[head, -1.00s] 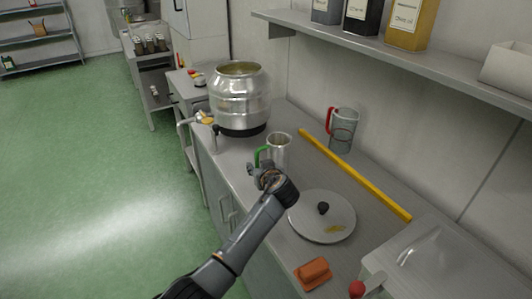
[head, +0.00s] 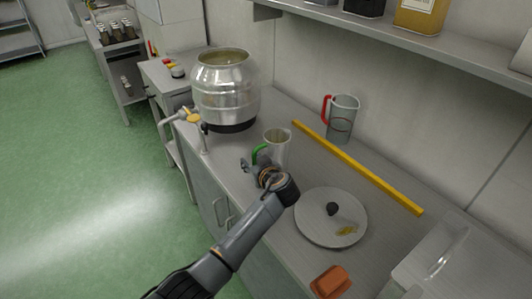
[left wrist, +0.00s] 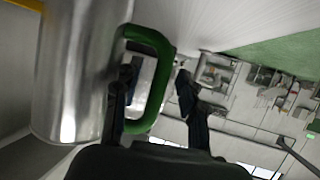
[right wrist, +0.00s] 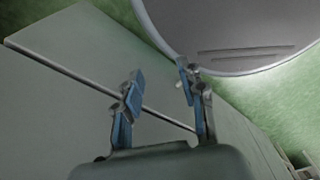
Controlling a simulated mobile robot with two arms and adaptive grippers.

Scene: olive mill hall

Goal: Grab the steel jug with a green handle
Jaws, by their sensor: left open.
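The steel jug (head: 279,150) stands upright on the counter, its green handle (head: 259,153) facing left in the head view. In the left wrist view the jug's shiny body (left wrist: 80,75) fills the left side, with the green handle (left wrist: 160,75) beside it. My left gripper (head: 254,168) is open at the handle. In its wrist view one finger shows at the handle's opening and the other outside the handle; contact cannot be told. My right gripper (right wrist: 160,80) shows only in its wrist view, open with nothing between its fingers.
A large steel drum (head: 226,90) with a tap stands behind the jug. A clear jug with a red handle (head: 342,118), a yellow bar (head: 357,168), a round lid (head: 318,230) and an orange block (head: 330,282) are on the counter. A shelf (head: 400,33) hangs above.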

